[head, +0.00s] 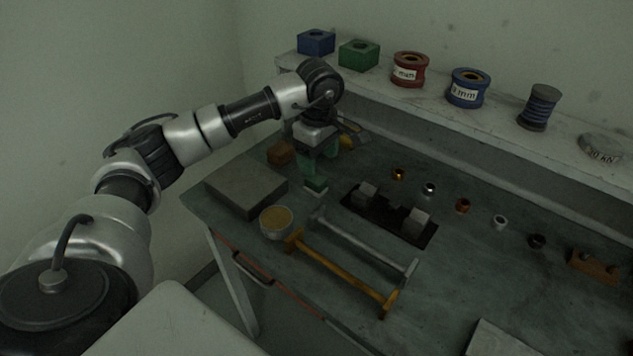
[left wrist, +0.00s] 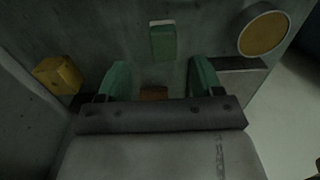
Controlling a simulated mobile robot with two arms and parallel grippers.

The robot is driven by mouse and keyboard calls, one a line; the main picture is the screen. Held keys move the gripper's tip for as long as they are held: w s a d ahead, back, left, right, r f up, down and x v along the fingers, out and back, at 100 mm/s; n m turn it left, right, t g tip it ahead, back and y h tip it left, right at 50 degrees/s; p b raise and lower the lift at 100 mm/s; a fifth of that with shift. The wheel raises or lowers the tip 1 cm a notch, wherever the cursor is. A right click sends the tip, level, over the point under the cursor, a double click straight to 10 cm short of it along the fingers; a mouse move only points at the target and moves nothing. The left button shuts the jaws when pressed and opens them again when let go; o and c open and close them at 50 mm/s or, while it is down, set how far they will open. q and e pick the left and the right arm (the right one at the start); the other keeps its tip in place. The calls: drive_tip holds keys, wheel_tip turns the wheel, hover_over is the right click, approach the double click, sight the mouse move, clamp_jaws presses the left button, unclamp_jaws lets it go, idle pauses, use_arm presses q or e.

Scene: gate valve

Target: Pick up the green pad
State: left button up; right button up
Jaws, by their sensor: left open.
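The green pad (head: 316,186) is a small block with a pale edge, lying on the workbench just right of the grey slab. It also shows in the left wrist view (left wrist: 163,44), beyond and between the fingertips. My left gripper (head: 317,164) hangs over the bench just behind the pad, pointing down. Its two green-faced fingers stand apart in the left wrist view (left wrist: 159,75), with nothing held between them. The pad looks clear of both fingers. My right gripper is in neither view.
The grey slab (head: 246,186) and a round dish of tan material (head: 276,222) stand close to the pad. A brown lump (head: 281,153) and a yellow item (head: 352,137) flank the gripper. Grey (head: 365,243) and orange (head: 343,273) bars lie in front. A shelf (head: 470,112) runs behind.

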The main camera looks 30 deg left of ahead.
sight(316, 178)
use_arm(q)
drive_tip(key=f, duration=0.2)
drive_tip(key=f+p, duration=0.1)
drive_tip(key=f, duration=0.2)
drive_tip(key=shift+s+a+f, duration=0.15)
drive_tip(key=shift+s+f, duration=0.1)
drive_tip(key=shift+f, duration=0.3)
drive_tip(key=c, duration=1)
drive_tip(key=shift+c, duration=0.2)
drive_tip(key=shift+r, duration=0.1)
